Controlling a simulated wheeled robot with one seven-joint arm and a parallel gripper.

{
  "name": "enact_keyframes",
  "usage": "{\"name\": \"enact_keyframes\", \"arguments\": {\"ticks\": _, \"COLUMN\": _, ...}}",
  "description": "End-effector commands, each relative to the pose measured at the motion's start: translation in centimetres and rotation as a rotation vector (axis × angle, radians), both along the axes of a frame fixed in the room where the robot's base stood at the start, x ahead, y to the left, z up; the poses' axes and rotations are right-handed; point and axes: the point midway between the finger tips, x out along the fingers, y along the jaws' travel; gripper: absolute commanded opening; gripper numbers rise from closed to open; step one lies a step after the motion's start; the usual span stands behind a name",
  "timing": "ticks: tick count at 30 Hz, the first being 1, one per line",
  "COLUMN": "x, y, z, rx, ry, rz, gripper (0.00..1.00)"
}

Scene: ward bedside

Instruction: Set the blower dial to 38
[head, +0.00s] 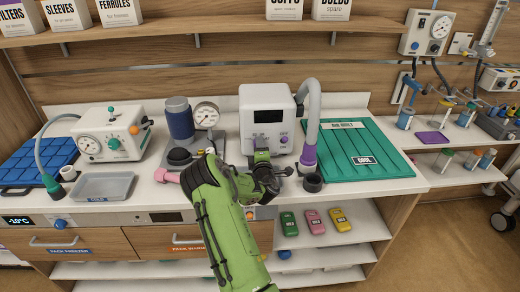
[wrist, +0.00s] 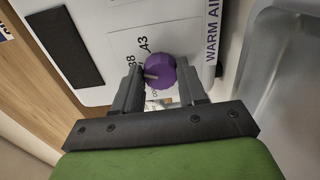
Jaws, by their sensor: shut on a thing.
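The blower (head: 266,98) is a white box with a dark display on the counter in the head view. Its purple dial (wrist: 161,70) shows large in the wrist view, on a white panel with the marks "38" and "43" beside it. A pale pointer on the dial faces left and slightly down, a little below the "38" mark as pictured. My gripper (wrist: 159,84) is shut on the dial, one finger on each side. Lower marks are partly hidden by the dial and fingers. In the head view my gripper (head: 262,158) is at the blower's front.
A grey hose (head: 312,105) with a purple end rises at the blower's right. A green mat (head: 360,150) lies further right. A blue bottle (head: 180,118), a gauge (head: 206,115) and a white console (head: 108,132) stand left. A grey tray (head: 104,186) lies near the front edge.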

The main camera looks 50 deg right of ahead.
Motion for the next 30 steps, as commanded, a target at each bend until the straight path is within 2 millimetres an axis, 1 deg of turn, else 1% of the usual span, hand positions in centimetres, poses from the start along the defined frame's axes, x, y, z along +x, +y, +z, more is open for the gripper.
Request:
{"name": "enact_keyframes", "arguments": {"ticks": 15, "x": -0.1, "y": -0.06, "z": -0.03, "rx": 0.014, "ry": -0.014, "rz": -0.002, "gripper": 0.11}}
{"name": "enact_keyframes", "arguments": {"ticks": 16, "x": -0.1, "y": -0.06, "z": -0.04, "rx": 0.014, "ry": -0.014, "rz": -0.002, "gripper": 0.43}}
{"name": "enact_keyframes", "arguments": {"ticks": 20, "x": -0.09, "y": -0.05, "z": -0.04, "rx": 0.014, "ry": -0.014, "rz": -0.002, "gripper": 0.63}}
{"name": "enact_keyframes", "arguments": {"ticks": 21, "x": -0.08, "y": -0.04, "z": -0.04, "rx": 0.014, "ry": -0.014, "rz": -0.002, "gripper": 0.65}}
{"name": "enact_keyframes", "arguments": {"ticks": 30, "x": -0.3, "y": 0.24, "z": -0.1, "rx": 0.015, "ry": -0.015, "rz": -0.002, "gripper": 0.65}}
